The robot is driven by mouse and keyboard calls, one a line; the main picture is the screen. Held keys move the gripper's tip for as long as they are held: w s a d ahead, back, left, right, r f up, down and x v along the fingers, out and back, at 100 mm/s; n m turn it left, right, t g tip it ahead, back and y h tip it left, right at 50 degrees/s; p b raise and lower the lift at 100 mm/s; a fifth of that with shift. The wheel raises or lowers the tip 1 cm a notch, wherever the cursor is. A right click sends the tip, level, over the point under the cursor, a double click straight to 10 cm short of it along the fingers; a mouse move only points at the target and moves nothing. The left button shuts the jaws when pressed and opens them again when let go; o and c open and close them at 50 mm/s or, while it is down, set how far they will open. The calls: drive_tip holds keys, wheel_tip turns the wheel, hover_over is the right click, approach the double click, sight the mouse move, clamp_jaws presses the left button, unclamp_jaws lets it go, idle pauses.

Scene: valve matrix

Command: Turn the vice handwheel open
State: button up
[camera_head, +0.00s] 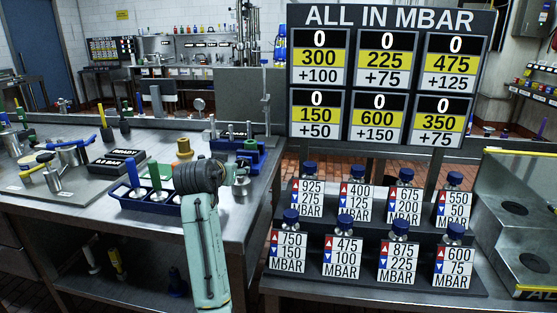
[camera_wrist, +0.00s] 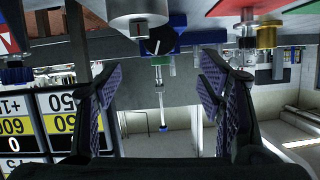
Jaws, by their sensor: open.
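A blue vice-like fixture (camera_head: 247,150) stands on the steel bench in the head view, just beyond and right of my arm's dark joint. In the wrist view, which is upside down, a blue block (camera_wrist: 185,39) shows near the top, partly behind a silver cylinder (camera_wrist: 137,12). I cannot clearly make out the handwheel in either view. My gripper (camera_wrist: 155,85) is open, with its two ridged fingers wide apart and nothing between them. The blue block and the silver cylinder lie beyond the fingertips, apart from them. The head view does not show my fingers; my arm hides them.
A blue rack (camera_head: 146,203) with upright tools stands left of my arm. A sign board (camera_head: 390,75) and several labelled bottles stand on the right. A thin upright rod (camera_head: 265,105) rises behind the fixture. A tray (camera_head: 40,185) with tools lies at left.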

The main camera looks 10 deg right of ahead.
sight(241, 167)
drive_tip(key=shift+f, duration=0.2)
drive_tip(key=shift+w+d+f, duration=0.1)
drive_tip(key=shift+w+d, duration=0.05)
drive_tip(key=shift+d, duration=0.05)
drive_tip(key=p+x, duration=0.3)
drive_tip(key=x, duration=0.6)
drive_tip(key=shift+w, duration=0.2)
drive_tip(key=shift+w+d+f, duration=0.1)
drive_tip(key=shift+w+f, duration=0.2)
drive_tip(key=shift+w, duration=0.1)
drive_tip(key=shift+c, duration=0.4)
drive_tip(key=c, duration=1.1)
drive_tip(key=shift+o, duration=0.2)
